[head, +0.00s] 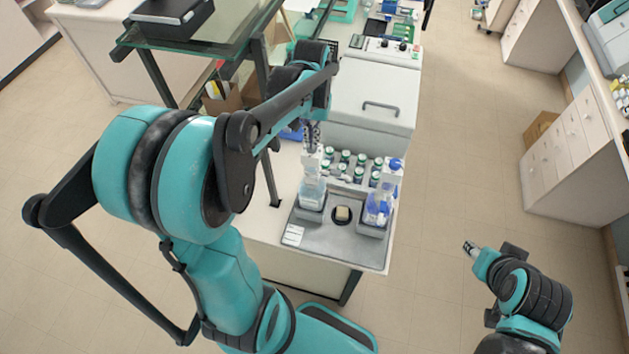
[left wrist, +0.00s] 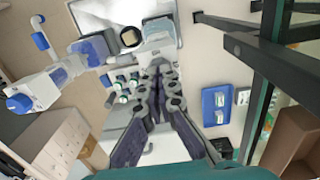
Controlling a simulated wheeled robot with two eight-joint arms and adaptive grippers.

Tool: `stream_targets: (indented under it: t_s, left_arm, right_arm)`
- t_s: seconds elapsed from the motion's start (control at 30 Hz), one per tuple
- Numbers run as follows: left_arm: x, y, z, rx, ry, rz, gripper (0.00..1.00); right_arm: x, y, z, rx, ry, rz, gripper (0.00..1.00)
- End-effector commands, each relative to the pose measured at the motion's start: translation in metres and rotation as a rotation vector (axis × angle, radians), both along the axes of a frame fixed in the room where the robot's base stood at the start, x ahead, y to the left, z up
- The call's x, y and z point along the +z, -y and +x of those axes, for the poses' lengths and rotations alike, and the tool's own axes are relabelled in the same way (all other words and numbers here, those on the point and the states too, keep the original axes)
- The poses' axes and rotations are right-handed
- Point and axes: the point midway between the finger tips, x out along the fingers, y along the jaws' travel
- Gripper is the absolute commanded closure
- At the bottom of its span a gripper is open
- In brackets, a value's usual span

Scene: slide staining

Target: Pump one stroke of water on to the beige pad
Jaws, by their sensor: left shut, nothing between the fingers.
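The beige pad (head: 342,213) sits in a dark round recess of the grey tray (head: 336,246); it also shows in the left wrist view (left wrist: 129,37). A clear bottle with a white top (head: 312,190) stands left of the pad. A bottle with a blue top (head: 378,206) stands right of it. I cannot read which holds water. My left gripper (head: 313,146) is shut and empty, pointing down over the top of the left bottle; whether it touches is unclear. In the left wrist view its fingers (left wrist: 159,72) are together. My right gripper (head: 470,248) hangs off to the right, away from the bench.
A white box with a handle (head: 375,105) is further back.

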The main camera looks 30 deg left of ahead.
Motion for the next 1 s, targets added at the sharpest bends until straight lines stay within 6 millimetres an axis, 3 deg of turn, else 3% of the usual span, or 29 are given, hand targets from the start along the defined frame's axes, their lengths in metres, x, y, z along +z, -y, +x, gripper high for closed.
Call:
stream_targets:
  t_s: [0.8,1.0]
  left_arm:
    - [-0.0022,0.0002,-0.0006,0.0,-0.001,0.0,1.0]
    - [0.0068,0.0002,-0.0005,0.0,-0.001,0.0,1.0]
  right_arm:
    - [-0.0024,0.0,0.0,0.0,0.0,0.0,0.6]
    - [0.0043,0.0,0.0,0.0,0.0,0.0,0.6]
